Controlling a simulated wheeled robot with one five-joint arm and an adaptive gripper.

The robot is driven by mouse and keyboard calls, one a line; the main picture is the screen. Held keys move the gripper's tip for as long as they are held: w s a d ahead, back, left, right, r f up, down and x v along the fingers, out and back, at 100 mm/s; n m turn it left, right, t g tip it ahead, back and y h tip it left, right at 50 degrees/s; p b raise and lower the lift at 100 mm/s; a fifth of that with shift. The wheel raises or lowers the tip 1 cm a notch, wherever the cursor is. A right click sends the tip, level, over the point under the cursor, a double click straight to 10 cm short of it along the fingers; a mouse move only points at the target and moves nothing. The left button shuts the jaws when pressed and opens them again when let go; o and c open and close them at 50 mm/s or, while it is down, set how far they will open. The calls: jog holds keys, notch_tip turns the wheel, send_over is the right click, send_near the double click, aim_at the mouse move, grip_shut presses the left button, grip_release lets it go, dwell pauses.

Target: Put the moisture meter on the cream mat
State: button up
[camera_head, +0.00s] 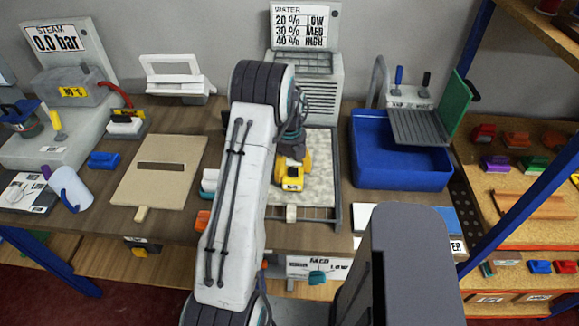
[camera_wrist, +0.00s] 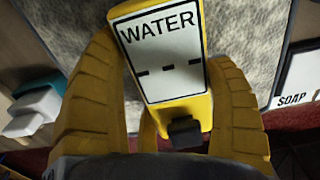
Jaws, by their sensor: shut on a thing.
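The moisture meter (camera_wrist: 165,60) is a yellow block with a white face marked WATER and a dark tip. It sits between the two yellow fingers of my gripper (camera_head: 293,166), which is shut on it. In the head view the meter (camera_head: 291,185) shows over a pale speckled mat (camera_head: 318,150); whether it touches the mat cannot be told. My arm hides the mat's left part. A flat beige board (camera_head: 180,183) with a dark slot lies further left; which of the two is the cream mat is unclear.
A grey unit (camera_head: 322,90) with a WATER chart is behind. A white-and-teal item (camera_wrist: 35,105) lies left of the gripper.

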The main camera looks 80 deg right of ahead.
aim_at(290, 163)
jog(key=shift+f, duration=0.15)
jog(key=o, duration=1.2)
jog(key=shift+r+b, duration=0.3)
jog(key=shift+r, duration=1.45)
jog(key=shift+d+r+b, duration=0.1)
jog(key=shift+r+b, duration=0.2)
jog(key=shift+b, duration=0.5)
notch_tip(290, 163, up, 7)
jog(key=b, duration=0.4)
jog(key=shift+f, duration=0.15)
jog(key=shift+r, duration=0.85)
